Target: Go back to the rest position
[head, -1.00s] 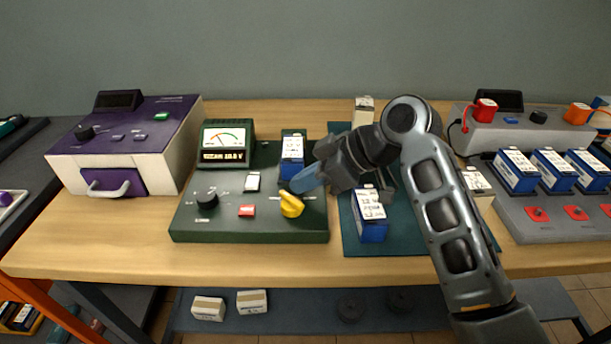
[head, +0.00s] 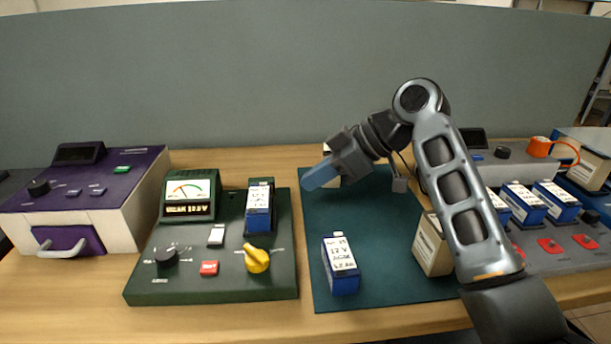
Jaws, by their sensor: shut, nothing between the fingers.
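My gripper (head: 318,175) is shut and empty, with its blue fingertips pointing down and left. It hangs above the back left part of the dark green mat (head: 380,212), apart from the things below it. To its left is the green tester (head: 220,279) with a lit meter, a black knob and a yellow knob (head: 257,260). A blue battery (head: 258,209) stands in the tester. Another blue battery (head: 341,265) stands on the mat in front of my gripper.
A purple and white box (head: 88,200) with a drawer handle stands at the left. A beige box (head: 433,246) sits at the mat's right, beside my arm. A grey charger (head: 500,165) with several blue batteries is at the right. The mat's middle is clear.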

